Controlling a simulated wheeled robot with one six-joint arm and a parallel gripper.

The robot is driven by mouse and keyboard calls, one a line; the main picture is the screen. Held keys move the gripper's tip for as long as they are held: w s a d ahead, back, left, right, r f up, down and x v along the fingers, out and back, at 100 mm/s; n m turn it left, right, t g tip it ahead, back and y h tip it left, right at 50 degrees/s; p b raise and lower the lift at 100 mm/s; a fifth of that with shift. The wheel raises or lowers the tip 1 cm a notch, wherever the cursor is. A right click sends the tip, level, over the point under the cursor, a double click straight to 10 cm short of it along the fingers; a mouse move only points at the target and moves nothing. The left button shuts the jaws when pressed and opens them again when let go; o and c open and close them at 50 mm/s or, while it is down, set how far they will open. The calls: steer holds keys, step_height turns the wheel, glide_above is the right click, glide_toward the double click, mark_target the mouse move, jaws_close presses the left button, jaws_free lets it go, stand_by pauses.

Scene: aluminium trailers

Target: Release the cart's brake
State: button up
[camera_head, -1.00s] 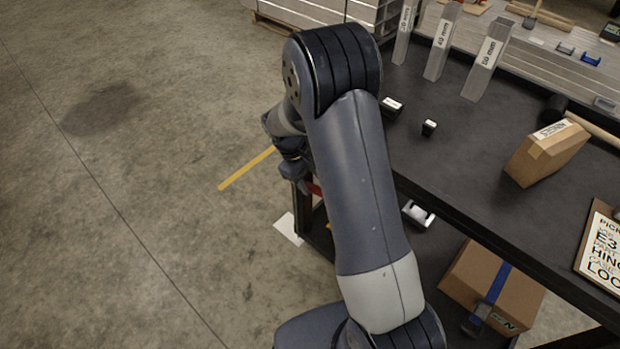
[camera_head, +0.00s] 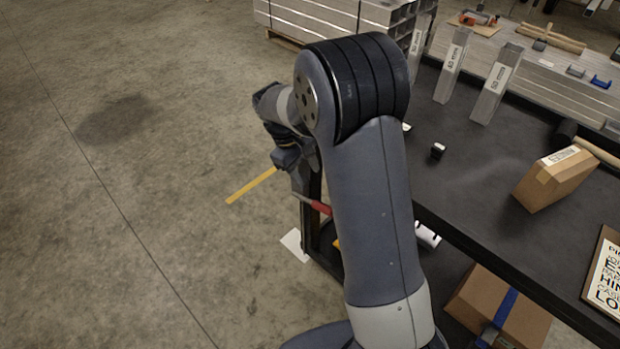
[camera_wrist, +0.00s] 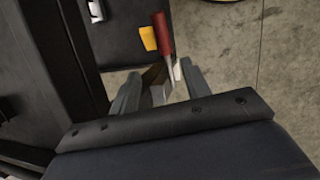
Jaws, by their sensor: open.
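The black cart (camera_head: 465,205) stands at the right in the head view. A lever with a red grip (camera_head: 318,206) sticks out at its near left corner, low beside a dark post. In the wrist view the red grip (camera_wrist: 163,33) points up in the picture, and its metal shank runs down toward my jaws. My gripper (camera_wrist: 160,85) is open, with its two grey fingers on either side of the shank's lower end in the picture. I cannot tell whether they touch it. In the head view my arm hides part of the cart's edge and the fingers are hard to make out.
A yellow tab (camera_wrist: 148,38) sits beside the lever on a dark cart panel. A cardboard box (camera_head: 555,178) and a small black item (camera_head: 438,150) are on the cart top; another box (camera_head: 500,305) is on the lower shelf. Open concrete floor (camera_head: 150,230) lies at the left.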

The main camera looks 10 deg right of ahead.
mark_target(321, 203)
stand_by(0.6)
steer(key=b+x, duration=0.2)
steer(key=x, duration=0.9)
steer(key=shift+s+f, duration=0.15)
steer(key=shift+f, duration=0.05)
steer(key=shift+s+d+f+t+y+b, duration=0.25)
steer(key=shift+f+t+y+b, duration=0.25)
steer(key=shift+b, duration=0.4)
steer(key=shift+r, duration=0.25)
